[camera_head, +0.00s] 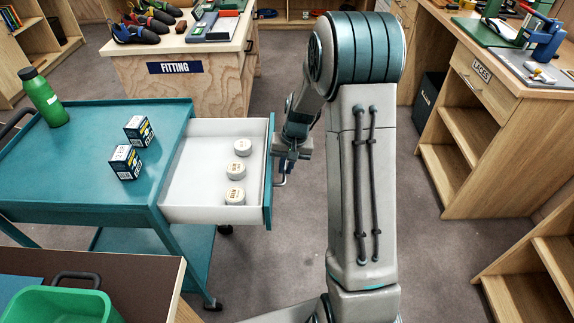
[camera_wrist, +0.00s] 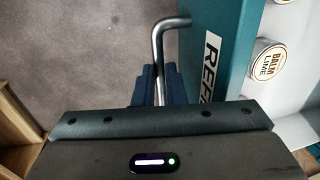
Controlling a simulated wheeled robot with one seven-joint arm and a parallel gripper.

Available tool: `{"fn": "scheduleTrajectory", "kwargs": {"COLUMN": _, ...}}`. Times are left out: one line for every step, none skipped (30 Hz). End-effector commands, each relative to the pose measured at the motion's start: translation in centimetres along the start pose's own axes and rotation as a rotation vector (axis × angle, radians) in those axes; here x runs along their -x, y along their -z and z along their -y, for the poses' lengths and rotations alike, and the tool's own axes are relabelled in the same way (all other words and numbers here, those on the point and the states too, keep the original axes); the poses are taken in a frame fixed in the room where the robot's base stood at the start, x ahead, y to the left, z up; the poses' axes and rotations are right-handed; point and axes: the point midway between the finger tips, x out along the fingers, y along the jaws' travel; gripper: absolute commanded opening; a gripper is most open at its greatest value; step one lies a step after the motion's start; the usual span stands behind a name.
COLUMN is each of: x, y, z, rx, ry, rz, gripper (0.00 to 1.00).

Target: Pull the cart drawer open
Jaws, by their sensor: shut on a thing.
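The teal cart (camera_head: 75,186) stands at the left. Its white drawer (camera_head: 190,185) sticks well out to the right, with several round tins inside, one of them a tin (camera_head: 235,196) near the front panel. The teal drawer front (camera_head: 268,170) carries a bent metal bar handle, which shows in the wrist view (camera_wrist: 160,45). My gripper (camera_head: 288,152) is at the outer side of the drawer front. In the wrist view its dark fingers (camera_wrist: 154,84) are shut on the handle, one on each side of it.
Two dark boxes (camera_head: 125,162) and a green bottle (camera_head: 44,98) stand on the cart top. The fitting bench (camera_head: 210,80) is behind, a wooden desk (camera_head: 480,150) at the right. A green bin (camera_head: 62,306) is at front left. Bare floor lies right of the drawer.

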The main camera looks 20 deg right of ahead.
Motion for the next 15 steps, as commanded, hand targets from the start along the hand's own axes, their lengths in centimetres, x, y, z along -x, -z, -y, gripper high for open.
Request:
{"fn": "scheduleTrajectory", "kwargs": {"x": 0.05, "y": -0.07, "z": 0.00, "rx": 0.000, "ry": 0.000, "rz": 0.003, "gripper": 0.00}}
{"fn": "scheduleTrajectory", "kwargs": {"x": 0.05, "y": -0.07, "z": -0.02, "rx": 0.000, "ry": 0.000, "rz": 0.003, "gripper": 0.00}}
{"fn": "scheduleTrajectory", "kwargs": {"x": 0.05, "y": -0.06, "z": -0.04, "rx": -0.001, "ry": 0.000, "rz": 0.003, "gripper": 0.00}}
{"fn": "scheduleTrajectory", "kwargs": {"x": 0.06, "y": -0.06, "z": -0.05, "rx": -0.001, "ry": 0.000, "rz": 0.003, "gripper": 0.00}}
{"fn": "scheduleTrajectory", "kwargs": {"x": 0.06, "y": -0.05, "z": -0.06, "rx": -0.001, "ry": 0.000, "rz": 0.003, "gripper": 0.00}}
{"fn": "scheduleTrajectory", "kwargs": {"x": 0.06, "y": -0.05, "z": -0.08, "rx": -0.002, "ry": 0.000, "rz": 0.003, "gripper": 0.00}}
{"fn": "scheduleTrajectory", "kwargs": {"x": 0.07, "y": -0.04, "z": -0.09, "rx": -0.002, "ry": 0.000, "rz": 0.003, "gripper": 0.19}}
{"fn": "scheduleTrajectory", "kwargs": {"x": 0.07, "y": -0.04, "z": -0.10, "rx": -0.002, "ry": 0.000, "rz": 0.003, "gripper": 0.27}}
{"fn": "scheduleTrajectory", "kwargs": {"x": 0.07, "y": -0.03, "z": -0.11, "rx": -0.003, "ry": 0.000, "rz": 0.002, "gripper": 0.33}}
{"fn": "scheduleTrajectory", "kwargs": {"x": 0.07, "y": -0.02, "z": -0.11, "rx": -0.003, "ry": 0.000, "rz": 0.002, "gripper": 0.33}}
{"fn": "scheduleTrajectory", "kwargs": {"x": 0.06, "y": -0.02, "z": -0.12, "rx": -0.003, "ry": 0.000, "rz": 0.002, "gripper": 0.33}}
{"fn": "scheduleTrajectory", "kwargs": {"x": 0.06, "y": -0.01, "z": -0.12, "rx": -0.003, "ry": 0.000, "rz": 0.002, "gripper": 0.33}}
{"fn": "scheduleTrajectory", "kwargs": {"x": 0.06, "y": 0.00, "z": -0.13, "rx": -0.003, "ry": 0.000, "rz": 0.001, "gripper": 0.33}}
{"fn": "scheduleTrajectory", "kwargs": {"x": 0.05, "y": 0.00, "z": -0.12, "rx": -0.003, "ry": 0.000, "rz": 0.001, "gripper": 0.33}}
{"fn": "scheduleTrajectory", "kwargs": {"x": 0.05, "y": 0.00, "z": -0.13, "rx": -0.003, "ry": 0.000, "rz": 0.001, "gripper": 0.33}}
